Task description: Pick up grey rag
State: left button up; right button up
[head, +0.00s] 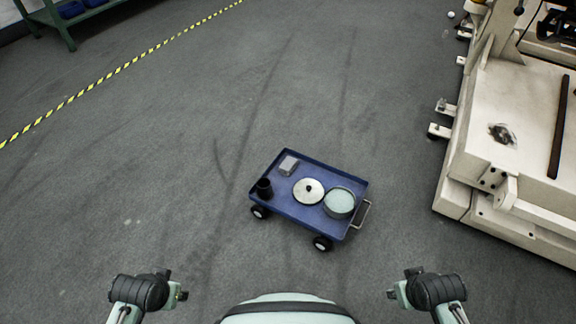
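A small crumpled grey and black thing (501,133), which looks like the grey rag, lies on the flat bed of the cream machine (525,105) at the right. My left gripper (181,291) is at the bottom left and my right gripper (393,291) is at the bottom centre-right. Both are far from the rag, over the floor, and touch nothing that I can see. They are too small and turned to tell whether their fingers are open or shut.
A blue wheeled cart (295,208) stands ahead, carrying a grey block (288,165), a black cup (264,188), a pale lidded disc (308,191) and a round tin (339,202). A dark bar (559,130) lies on the machine. Open grey floor lies left, beyond it yellow-black tape (100,77).

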aim_at(289, 164)
jog(key=i+j+u, duration=0.4)
jog(key=j, duration=0.2)
jog(key=i+j+u, duration=0.8)
jog(key=i+j+z, duration=0.1)
jog(key=i, duration=0.45)
jog(key=i+j+z, duration=0.15)
jog(key=i, duration=0.35)
jog(key=i+j+z, duration=0.1)
jog(key=i, duration=0.45)
jog(key=i+z, duration=0.3)
jog(key=z, duration=0.2)
jog(key=i+j+z, duration=0.15)
jog(key=z, duration=0.35)
jog(key=i+j+z, duration=0.25)
jog(key=z, duration=0.25)
jog(key=i+z, duration=0.15)
jog(key=z, duration=0.25)
jog(key=i+j+z, duration=0.15)
jog(key=z, duration=0.2)
jog(key=i+j+z, duration=0.15)
jog(key=z, duration=0.25)
jog(key=i+j+z, duration=0.1)
jog(key=z, duration=0.25)
jog(key=j, duration=0.1)
